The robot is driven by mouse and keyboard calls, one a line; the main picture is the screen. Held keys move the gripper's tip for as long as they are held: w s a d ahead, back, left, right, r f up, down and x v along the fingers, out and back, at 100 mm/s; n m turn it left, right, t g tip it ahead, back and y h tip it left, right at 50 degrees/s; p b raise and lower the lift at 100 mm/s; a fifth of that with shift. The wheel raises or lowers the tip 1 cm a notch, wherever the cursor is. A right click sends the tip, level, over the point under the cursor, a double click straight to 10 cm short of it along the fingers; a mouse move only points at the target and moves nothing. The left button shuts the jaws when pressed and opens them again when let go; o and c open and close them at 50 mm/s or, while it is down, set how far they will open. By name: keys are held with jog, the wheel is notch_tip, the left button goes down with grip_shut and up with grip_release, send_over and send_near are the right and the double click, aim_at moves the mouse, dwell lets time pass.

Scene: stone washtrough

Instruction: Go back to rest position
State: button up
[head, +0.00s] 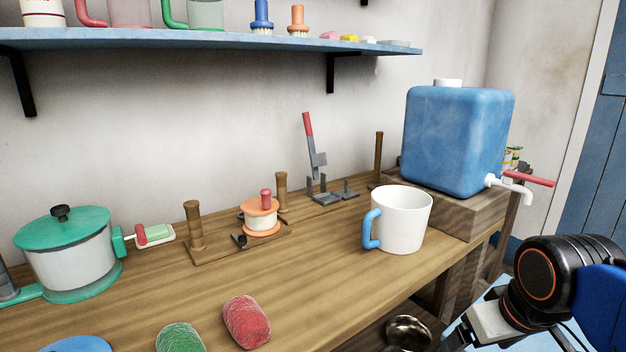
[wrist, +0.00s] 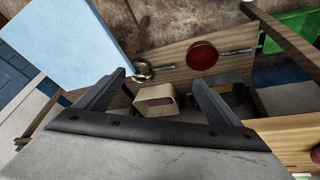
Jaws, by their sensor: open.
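My gripper (wrist: 158,77) shows in the wrist view with its two dark fingers spread apart and nothing between them. A cream box with a red patch (wrist: 150,92) lies below and beyond the fingers, apart from them as far as I can tell. In the head view my arm is at the lower right, off the front of the wooden bench (head: 330,240); the fingertips are not clear there. A white mug with a blue handle (head: 402,222) stands upright on the bench, apart from my arm.
A blue water tank (head: 455,140) with a white spout and red lever stands on a wooden block behind my arm. A green-lidded pot (head: 70,262), a red scrubber (head: 246,320) and a green one (head: 180,338) are on the bench. A blue shelf (head: 220,40) hangs above.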

jog(key=shift+s+d+f+m, duration=0.1)
jog(key=shift+s+f+m, duration=0.35)
jog(key=shift+f, duration=0.25)
jog(key=shift+s+f+m, duration=0.35)
jog(key=shift+s+f, duration=0.05)
jog(key=shift+f, duration=0.25)
